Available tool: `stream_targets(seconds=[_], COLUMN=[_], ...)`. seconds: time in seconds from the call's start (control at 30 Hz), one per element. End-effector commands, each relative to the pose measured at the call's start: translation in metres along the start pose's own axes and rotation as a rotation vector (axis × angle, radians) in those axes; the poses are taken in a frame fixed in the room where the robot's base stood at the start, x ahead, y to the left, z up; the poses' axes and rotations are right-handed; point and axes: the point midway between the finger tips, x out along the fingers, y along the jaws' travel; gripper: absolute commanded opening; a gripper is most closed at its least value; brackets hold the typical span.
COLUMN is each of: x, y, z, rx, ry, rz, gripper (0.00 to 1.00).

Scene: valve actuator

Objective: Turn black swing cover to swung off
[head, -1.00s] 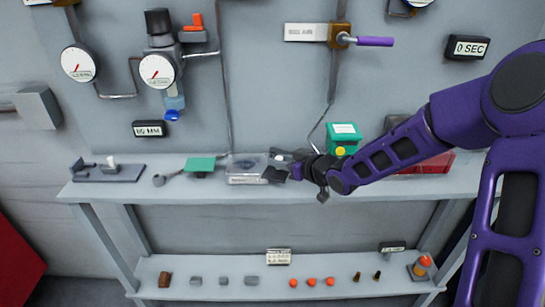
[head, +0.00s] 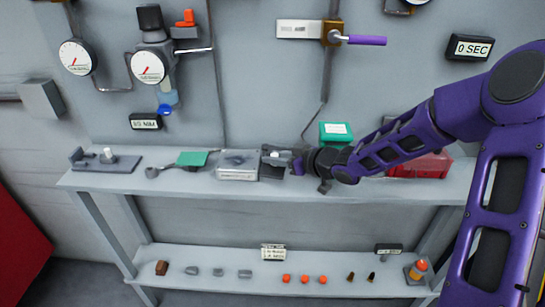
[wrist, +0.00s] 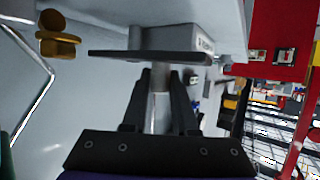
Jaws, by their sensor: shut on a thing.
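The black swing cover (head: 277,157) is a dark flat piece on the upper shelf, just right of a clear-topped box. In the wrist view it is a dark plate (wrist: 112,54), seen nearly edge-on, in front of a grey labelled block (wrist: 180,39). My gripper (wrist: 160,70) reaches it from the right in the head view. Its two dark fingers are close together, with their tips at the plate and a pale rod-like part between them. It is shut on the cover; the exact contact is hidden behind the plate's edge.
The clear-topped box (head: 237,165) stands close left of the cover. A green box (head: 335,132) and a red box (head: 420,165) stand behind and beside my arm. A purple-handled lever (head: 366,40) sticks out above. Small parts line the lower shelf.

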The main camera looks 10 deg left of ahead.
Motion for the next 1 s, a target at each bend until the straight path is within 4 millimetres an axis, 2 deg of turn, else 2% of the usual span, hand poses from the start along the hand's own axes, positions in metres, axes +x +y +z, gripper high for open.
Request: stream_targets(seconds=[0.03,0.5,0.53,0.67,1.0], x=[-0.0002,-0.0005,-0.0005,-0.0005,-0.0029], y=[0.0038,0.004,0.0039,0.0031,0.0024], z=[-0.0046,-0.0047,-0.0047,-0.0034,-0.0015], rx=[-0.002,-0.003,-0.003,-0.002,-0.002], ry=[0.009,0.009,0.01,0.007,0.003], rz=[0.006,0.004,0.004,0.003,0.001], gripper=[0.0,0.0,0.32,0.55,0.57])
